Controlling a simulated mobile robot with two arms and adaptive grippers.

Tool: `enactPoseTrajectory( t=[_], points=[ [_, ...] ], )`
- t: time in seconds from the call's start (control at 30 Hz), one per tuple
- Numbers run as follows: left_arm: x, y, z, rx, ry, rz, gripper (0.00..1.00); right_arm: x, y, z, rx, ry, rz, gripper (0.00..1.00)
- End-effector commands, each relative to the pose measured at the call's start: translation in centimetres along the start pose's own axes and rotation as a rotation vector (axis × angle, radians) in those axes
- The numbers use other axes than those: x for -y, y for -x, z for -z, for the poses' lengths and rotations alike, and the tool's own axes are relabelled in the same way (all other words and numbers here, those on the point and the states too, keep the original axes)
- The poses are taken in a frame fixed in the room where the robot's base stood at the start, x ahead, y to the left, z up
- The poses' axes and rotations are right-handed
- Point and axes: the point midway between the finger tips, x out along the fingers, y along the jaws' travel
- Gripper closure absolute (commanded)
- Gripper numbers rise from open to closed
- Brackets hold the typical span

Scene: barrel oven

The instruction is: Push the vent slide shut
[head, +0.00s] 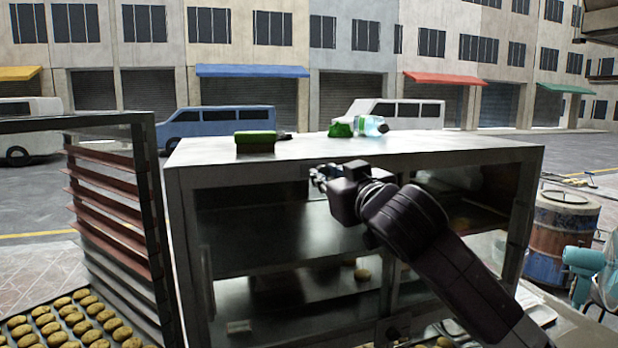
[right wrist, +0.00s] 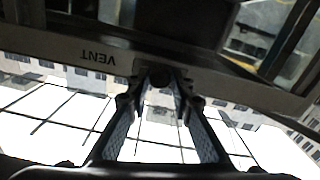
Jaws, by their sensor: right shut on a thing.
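The glass-fronted metal cabinet (head: 350,150) stands in the middle of the head view. The word VENT (right wrist: 97,55) shows upside down on its frame in the right wrist view. A small dark round knob (right wrist: 160,77) sits beside that label, between my fingertips; it looks like the knob of the vent slide. My right gripper (head: 322,176) is at the cabinet's upper front edge. In the right wrist view its two fingers (right wrist: 160,92) converge and are shut on the knob. The slide's opening is too dark and small to judge. My left gripper is not in view.
A rack (head: 118,205) and a tray of buns (head: 65,318) stand at left. A rusty blue barrel (head: 562,235) and a teal fan (head: 584,262) are at right.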

Motion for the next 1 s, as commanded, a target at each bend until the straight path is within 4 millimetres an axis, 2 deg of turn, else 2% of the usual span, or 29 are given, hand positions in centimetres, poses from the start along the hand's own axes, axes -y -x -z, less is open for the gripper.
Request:
enactPoseTrajectory(
  t=[0.1,0.37,0.4,0.53,0.83,1.0],
  points=[
    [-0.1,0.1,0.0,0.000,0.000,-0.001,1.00,-1.0,0.0,-0.1,0.000,0.000,-0.002,1.00],
    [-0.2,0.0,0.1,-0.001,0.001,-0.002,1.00,-1.2,0.0,-0.2,0.000,0.001,-0.005,1.00],
    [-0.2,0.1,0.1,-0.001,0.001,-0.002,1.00,-1.2,0.0,-0.1,0.000,0.001,-0.005,0.75],
    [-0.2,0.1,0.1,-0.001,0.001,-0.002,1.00,-1.2,0.0,-0.1,0.000,0.001,-0.004,0.61],
    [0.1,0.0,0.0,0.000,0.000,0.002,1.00,-1.0,0.1,-0.1,-0.001,0.000,-0.001,0.61],
    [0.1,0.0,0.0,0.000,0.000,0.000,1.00,-1.1,1.5,-0.2,-0.001,0.000,-0.001,0.61]
  ],
)
